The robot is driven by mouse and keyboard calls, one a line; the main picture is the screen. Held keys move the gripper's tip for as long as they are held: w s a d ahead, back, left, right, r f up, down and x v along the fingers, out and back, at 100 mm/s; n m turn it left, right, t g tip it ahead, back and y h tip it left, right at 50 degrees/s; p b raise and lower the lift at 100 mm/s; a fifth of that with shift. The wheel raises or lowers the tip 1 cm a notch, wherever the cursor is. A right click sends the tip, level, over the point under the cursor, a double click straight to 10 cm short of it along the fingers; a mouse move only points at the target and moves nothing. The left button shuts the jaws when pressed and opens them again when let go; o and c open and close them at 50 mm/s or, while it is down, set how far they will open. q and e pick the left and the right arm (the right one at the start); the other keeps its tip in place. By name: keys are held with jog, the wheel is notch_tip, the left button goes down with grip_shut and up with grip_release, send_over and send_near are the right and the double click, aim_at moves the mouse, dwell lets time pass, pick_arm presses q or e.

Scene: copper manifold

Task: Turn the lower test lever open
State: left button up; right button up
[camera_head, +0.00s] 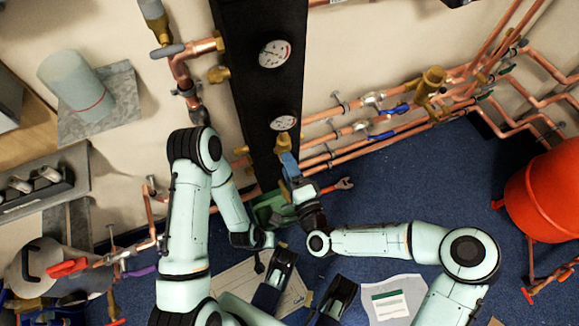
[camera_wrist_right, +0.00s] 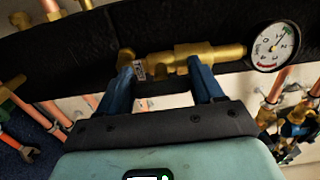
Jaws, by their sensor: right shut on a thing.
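My right gripper (camera_head: 287,160) reaches the lower part of the black panel (camera_head: 262,95), just below the lower gauge (camera_head: 284,123). In the right wrist view its two blue fingers (camera_wrist_right: 161,72) stand on either side of a brass valve fitting (camera_wrist_right: 205,52) with a small white tag (camera_wrist_right: 140,70) lettered TEST. The gripper is shut on the lower test lever, which the fingers largely hide, so its angle cannot be told. The gauge (camera_wrist_right: 273,46) also shows there. My left arm (camera_head: 185,230) bends up and back down at the left; its jaws cannot be made out clearly.
Copper pipes with blue-handled valves (camera_head: 385,135) run along the wall to the right. A wrench (camera_head: 338,186) and a green container (camera_head: 270,205) lie near the panel foot. A red tank (camera_head: 545,190) stands at right. A white sheet (camera_head: 393,298) lies on the blue floor.

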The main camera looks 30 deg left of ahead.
dwell(0.4)
jog(key=o, duration=1)
jog(key=shift+c, duration=0.2)
pick_arm(q)
jog(key=r+p, duration=0.1)
jog(key=d+r, duration=0.1)
jog(key=w+r+p, duration=0.1)
jog(key=r, duration=0.1)
jog(key=shift+d+p, duration=0.2)
jog(key=shift+p, duration=0.1)
pick_arm(e)
jog(key=v, duration=1.3)
jog(key=shift+s+d, duration=0.15)
